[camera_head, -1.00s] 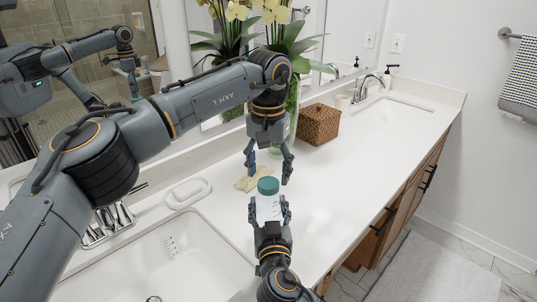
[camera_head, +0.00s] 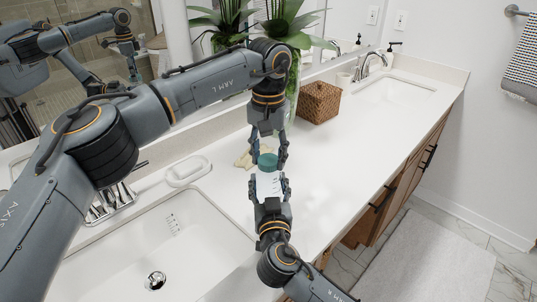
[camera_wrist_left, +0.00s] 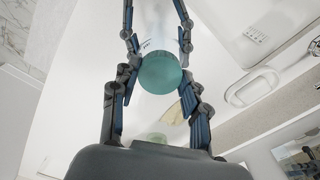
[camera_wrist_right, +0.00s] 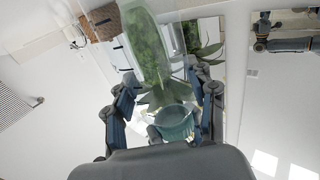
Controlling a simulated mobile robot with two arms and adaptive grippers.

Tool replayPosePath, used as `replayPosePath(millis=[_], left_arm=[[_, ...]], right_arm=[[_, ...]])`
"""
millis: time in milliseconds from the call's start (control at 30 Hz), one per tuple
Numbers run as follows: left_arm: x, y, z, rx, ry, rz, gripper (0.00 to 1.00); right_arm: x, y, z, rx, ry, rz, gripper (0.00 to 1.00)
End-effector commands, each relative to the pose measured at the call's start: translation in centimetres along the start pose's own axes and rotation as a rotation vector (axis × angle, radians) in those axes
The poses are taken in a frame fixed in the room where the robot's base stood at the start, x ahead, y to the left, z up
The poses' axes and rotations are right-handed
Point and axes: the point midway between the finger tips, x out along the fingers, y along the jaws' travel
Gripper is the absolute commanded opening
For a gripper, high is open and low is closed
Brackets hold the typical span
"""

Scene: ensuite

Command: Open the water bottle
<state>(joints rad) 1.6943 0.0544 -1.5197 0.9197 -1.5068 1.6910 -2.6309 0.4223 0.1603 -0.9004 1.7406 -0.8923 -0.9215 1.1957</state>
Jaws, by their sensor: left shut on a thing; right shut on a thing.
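The water bottle has a white, partly see-through body (camera_head: 268,186) and a teal cap (camera_head: 267,161). It stands upright above the counter in the head view. My left gripper (camera_head: 268,164) comes down from above, its fingers shut on the cap's sides. The left wrist view shows the round cap (camera_wrist_left: 160,73) between its fingers. My right gripper (camera_head: 269,182) comes up from below and is shut on the bottle body. In the right wrist view a teal rounded part (camera_wrist_right: 175,122) shows between the fingers. I cannot tell whether the cap is loosened.
A white sink (camera_head: 160,250) lies at the front left, with a soap dish (camera_head: 188,171) behind it. A beige item (camera_head: 243,157) lies behind the bottle. A wicker basket (camera_head: 319,102) and a plant in a glass vase stand farther back. The counter (camera_head: 350,160) to the right is clear.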

Motion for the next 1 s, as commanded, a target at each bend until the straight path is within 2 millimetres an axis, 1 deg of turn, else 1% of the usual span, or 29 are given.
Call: replayPosePath(millis=[67,167,1000], left_arm=[[0.01,-0.07,-0.01,-0.083,0.0,-0.001,0.07],[0.0,-0.08,0.0,-0.269,0.0,-0.001,0.07],[-0.13,-0.06,0.06,-2.121,-0.001,0.0,0.07]], right_arm=[[-0.01,0.03,0.06,0.0,-0.001,0.001,0.0],[-0.01,0.03,0.06,0.0,-0.001,0.001,0.0],[0.0,0.05,0.07,0.0,-0.001,0.001,0.0]])
